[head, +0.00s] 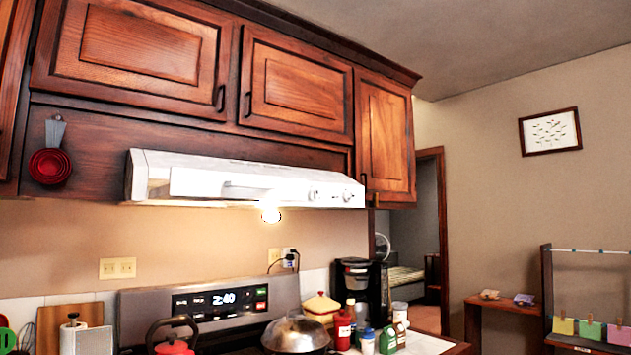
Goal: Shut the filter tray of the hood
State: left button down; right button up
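The white range hood (310,172) is mounted under the dark wood wall cabinets, above the stove. A pale flat panel, apparently the filter tray (198,182), shows at the left part of its front and seems to stand out from it. Glare washes out its edges, so how far it is out cannot be told. Knobs sit on the right part of the hood's front. A bright lamp (270,211) glows under the hood. Neither of my grippers is in view.
The stove (210,300) stands below with a lidded pan (295,332) and a red kettle (174,346). Bottles and a black coffee maker (361,285) crowd the counter at right. Red measuring cups (50,166) hang left of the hood. The space before the hood looks clear.

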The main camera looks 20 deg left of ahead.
aim_at(183, 181)
jog(key=z, duration=0.1)
jog(key=i, duration=0.9)
jog(key=u, duration=0.3)
